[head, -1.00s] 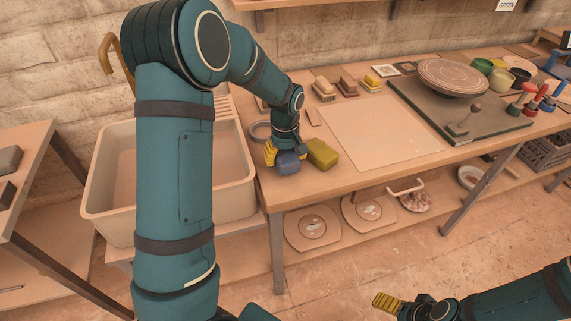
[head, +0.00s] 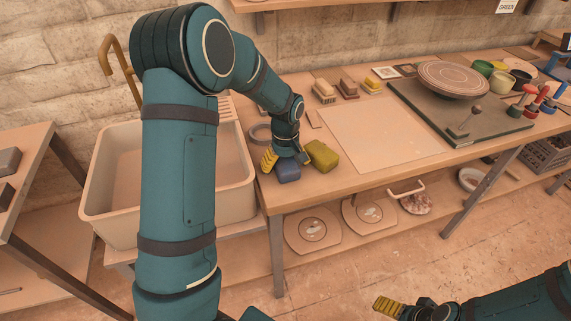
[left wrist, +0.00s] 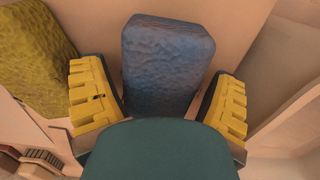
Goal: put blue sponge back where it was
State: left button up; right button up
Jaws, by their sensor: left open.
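The blue sponge (head: 287,170) lies on the near left corner of the wooden workbench, right by its edge. In the left wrist view the blue sponge (left wrist: 166,62) lies between the two yellow finger pads, with a gap showing on each side. My left gripper (head: 283,162) is open and low over it; in the left wrist view its fingers (left wrist: 164,98) stand apart. My right gripper (head: 388,304) is at the lower right, away from the bench, and its opening is unclear.
A yellow-green sponge (head: 321,155) lies just right of the blue one, close to my left gripper. A pale board (head: 378,135) covers the middle of the bench. A sink (head: 233,172) stands to the left.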

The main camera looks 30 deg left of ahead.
aim_at(285, 161)
pick_arm(q)
notch_tip(285, 161, up, 12)
jog(key=p, duration=0.2)
jog(key=shift+p, duration=0.3)
pick_arm(e)
jog(key=r, duration=0.2)
jog(key=shift+s+r, duration=0.3)
jog(key=shift+r, duration=0.1)
pick_arm(q)
jog(key=shift+f, duration=0.1)
